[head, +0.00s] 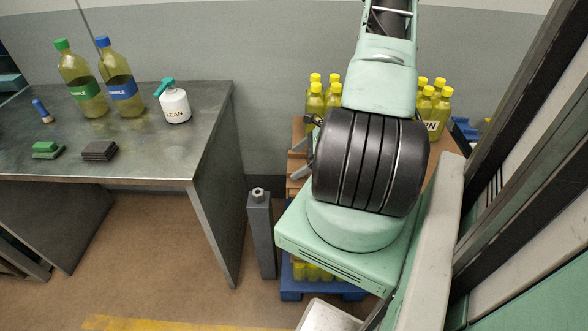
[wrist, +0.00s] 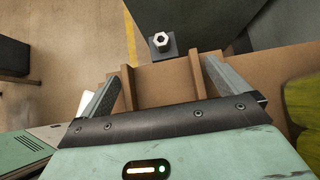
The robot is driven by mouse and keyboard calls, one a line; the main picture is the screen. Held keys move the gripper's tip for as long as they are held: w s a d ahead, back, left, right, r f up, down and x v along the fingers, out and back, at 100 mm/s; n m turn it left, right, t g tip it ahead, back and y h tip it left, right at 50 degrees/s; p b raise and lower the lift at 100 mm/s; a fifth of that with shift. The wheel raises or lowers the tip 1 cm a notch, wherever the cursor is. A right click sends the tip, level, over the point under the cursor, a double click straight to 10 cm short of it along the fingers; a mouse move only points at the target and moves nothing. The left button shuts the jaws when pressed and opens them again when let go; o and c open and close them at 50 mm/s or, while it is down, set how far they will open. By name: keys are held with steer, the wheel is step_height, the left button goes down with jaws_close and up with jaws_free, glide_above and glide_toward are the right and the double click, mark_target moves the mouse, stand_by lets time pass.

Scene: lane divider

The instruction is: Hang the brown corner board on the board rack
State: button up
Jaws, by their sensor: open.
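My gripper (wrist: 168,88) is open, its two grey fingers apart. A brown board-like piece (wrist: 170,84) with two upright strips shows between the fingers in the wrist view; I take it for the brown corner board. The fingers lie outside the strips; whether they touch cannot be told. In the head view brown board (head: 297,158) shows beside the gripper fingers (head: 303,150), left of the bottles; my arm hides most of it. A grey post (head: 262,235) with a pale hexagonal top stands just beyond; it also shows in the wrist view (wrist: 162,50). I cannot identify the board rack.
Yellow-capped bottles (head: 316,97) stand in groups behind my arm, over a blue pallet (head: 291,284). A metal table (head: 150,150) at left holds sample bottles (head: 84,88), a white spray bottle (head: 174,104) and sponges. Open floor (head: 150,260) lies below the table.

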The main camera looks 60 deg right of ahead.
mark_target(299, 167)
steer(key=c, duration=0.7)
steer(key=shift+c, duration=0.2)
step_height(299, 167, up, 10)
steer(key=shift+b, duration=0.45)
